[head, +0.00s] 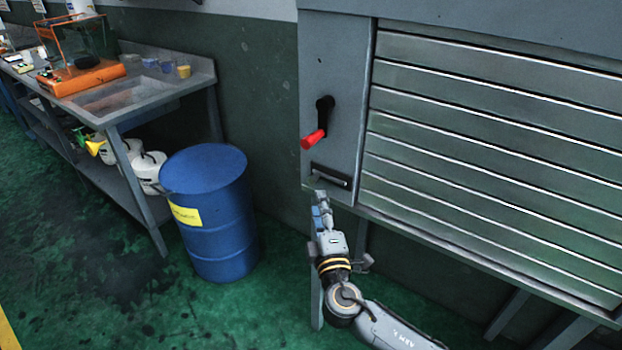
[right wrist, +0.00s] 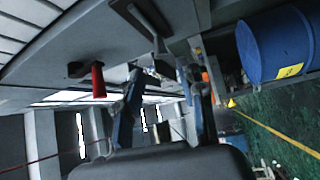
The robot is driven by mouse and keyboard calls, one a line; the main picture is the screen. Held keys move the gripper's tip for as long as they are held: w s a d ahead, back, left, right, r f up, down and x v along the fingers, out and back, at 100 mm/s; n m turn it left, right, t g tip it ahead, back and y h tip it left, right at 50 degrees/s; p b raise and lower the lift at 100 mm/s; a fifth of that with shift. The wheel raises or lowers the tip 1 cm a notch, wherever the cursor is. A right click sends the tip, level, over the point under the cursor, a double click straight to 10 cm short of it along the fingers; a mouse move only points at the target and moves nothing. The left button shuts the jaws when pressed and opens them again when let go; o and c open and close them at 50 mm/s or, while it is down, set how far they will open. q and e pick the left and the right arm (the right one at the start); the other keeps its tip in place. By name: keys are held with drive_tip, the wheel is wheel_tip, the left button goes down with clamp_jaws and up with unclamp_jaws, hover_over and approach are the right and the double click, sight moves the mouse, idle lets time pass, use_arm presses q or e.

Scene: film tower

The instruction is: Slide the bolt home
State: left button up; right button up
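A dark bar-like handle (head: 331,176), possibly the bolt, is on the grey side panel of a slatted cabinet, low down under a crank. In the right wrist view the dark bar (right wrist: 148,26) runs down towards the gap between my fingertips. My right gripper (head: 322,203) is just below the bar in the head view. In the right wrist view its two fingers (right wrist: 160,72) stand apart, with no clear hold on anything. I cannot tell whether either finger touches the bar. My left gripper is not in view.
A black crank with a red grip (head: 314,138) sits above the bar; the red grip (right wrist: 98,80) is close to my fingers. The slatted shutter (head: 490,130) is on the right. A blue drum (head: 210,215) and a metal workbench (head: 150,110) stand left. Green floor between is clear.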

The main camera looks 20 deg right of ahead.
sight(313, 177)
drive_tip(key=w, duration=0.6)
drive_tip(key=w+d+r, duration=0.1)
drive_tip(key=w, duration=0.2)
drive_tip(key=shift+p, duration=0.4)
clamp_jaws()
drive_tip(key=shift+d, duration=0.1)
